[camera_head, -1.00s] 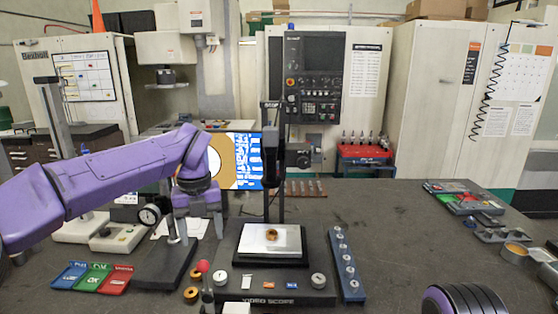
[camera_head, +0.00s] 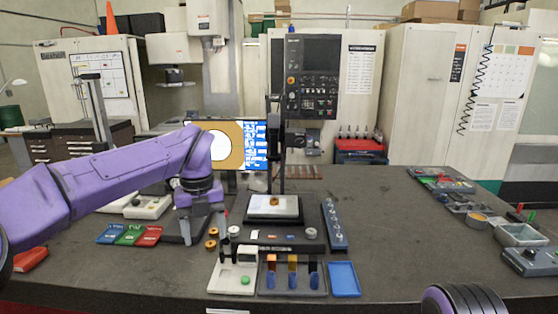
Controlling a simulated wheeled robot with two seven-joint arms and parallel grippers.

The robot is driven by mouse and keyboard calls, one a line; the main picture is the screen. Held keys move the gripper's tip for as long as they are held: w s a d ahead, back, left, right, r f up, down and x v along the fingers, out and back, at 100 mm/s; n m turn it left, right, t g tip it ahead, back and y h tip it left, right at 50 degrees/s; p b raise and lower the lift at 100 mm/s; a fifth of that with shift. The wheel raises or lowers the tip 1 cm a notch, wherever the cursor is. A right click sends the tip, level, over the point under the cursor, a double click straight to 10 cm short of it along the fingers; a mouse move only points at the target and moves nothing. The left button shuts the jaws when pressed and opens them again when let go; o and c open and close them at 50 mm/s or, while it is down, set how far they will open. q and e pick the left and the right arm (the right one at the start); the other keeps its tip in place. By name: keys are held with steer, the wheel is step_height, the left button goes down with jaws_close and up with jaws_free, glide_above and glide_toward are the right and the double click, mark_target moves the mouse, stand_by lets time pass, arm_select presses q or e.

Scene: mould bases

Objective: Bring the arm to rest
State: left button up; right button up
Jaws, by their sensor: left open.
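My left arm (camera_head: 130,173) reaches in from the left, purple, with its elbow and wrist over the left part of the bench. My left gripper (camera_head: 205,232) points down, open and empty, above the bench near two brass rings (camera_head: 211,238). It hangs to the left of the video scope (camera_head: 274,222), whose stage carries a small brass-coloured ring (camera_head: 274,202). For the right arm, only a dark rounded part with purple bands shows at the bottom right edge; the right gripper is not in view.
Blue, green and red trays (camera_head: 130,235) lie left of the gripper. A blue strip of gauges (camera_head: 334,223) stands right of the scope. In front are a small white device (camera_head: 232,276), a grey compartment tray (camera_head: 292,292) and a blue tray (camera_head: 344,279). The bench's right-middle is clear.

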arm_select(q)
steer(key=w+a+f+m+t+y+b, duration=0.1)
steer(key=a+f+m+t+y, duration=0.25)
steer(key=f, duration=0.25)
steer(key=w+a+f+m+t+y+b, duration=0.1)
steer(key=w+a+f+m+t+y, duration=0.1)
steer(key=a+f+m+y, duration=0.3)
steer(key=s+f+m+t+h+b, duration=0.1)
steer(key=s+f+m+t+b, duration=0.3)
steer(key=f+m, duration=1.1)
steer(key=s+f+m+g+h+b, duration=0.2)
steer(key=s+f+m+h, duration=0.3)
steer(key=s+f, duration=1.35)
steer(key=s+a+f+m+g+b, duration=0.2)
steer(key=s+f, duration=0.3)
steer(key=s, duration=0.4)
steer(key=s+a+f+m+g+b, duration=0.2)
steer(key=s+a+f, duration=0.1)
steer(key=s+f, duration=0.3)
steer(key=s+y, duration=0.1)
steer(key=s, duration=0.1)
steer(key=shift+s+m, duration=0.35)
steer(key=shift+s, duration=0.05)
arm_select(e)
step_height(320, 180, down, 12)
